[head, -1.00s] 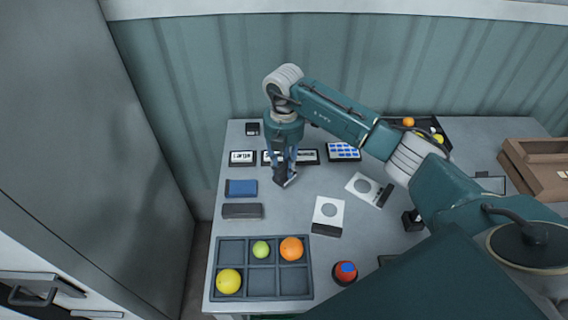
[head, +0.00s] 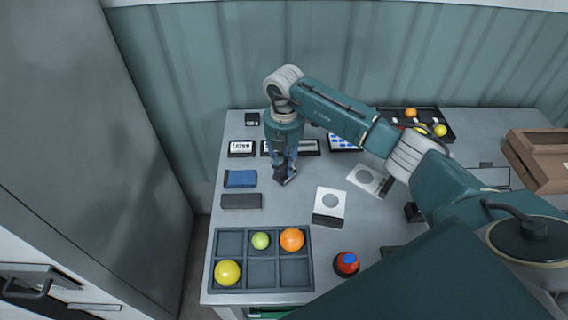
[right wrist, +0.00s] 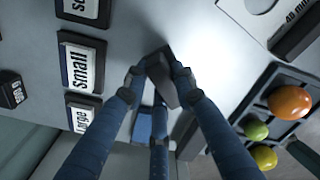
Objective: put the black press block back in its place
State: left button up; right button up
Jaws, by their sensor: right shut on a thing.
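My right gripper (head: 284,172) is shut on a dark block, the black press block (right wrist: 163,80), over the middle-left of the table. In the right wrist view the block sits tilted between the fingertips. Whether it touches the table I cannot tell. A blue block (head: 240,179) and a dark grey block (head: 241,202) lie to the left of the gripper in the head view. In the right wrist view the blue block (right wrist: 143,124) is partly hidden behind a finger. No marked place for the press block can be made out. My left gripper is not in view.
A compartment tray (head: 262,289) holds yellow, green and orange fruits at the front. Label plates (head: 242,148) line the back, partly behind my arm. A brown crate (head: 540,160) is far right.

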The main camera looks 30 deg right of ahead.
jog(key=shift+f, duration=0.45)
jog(key=o, duration=1)
jog(key=shift+c, duration=1.4)
jog(key=shift+r+p, duration=2.55)
jog(key=shift+r, duration=1.05)
jog(key=shift+f, duration=0.1)
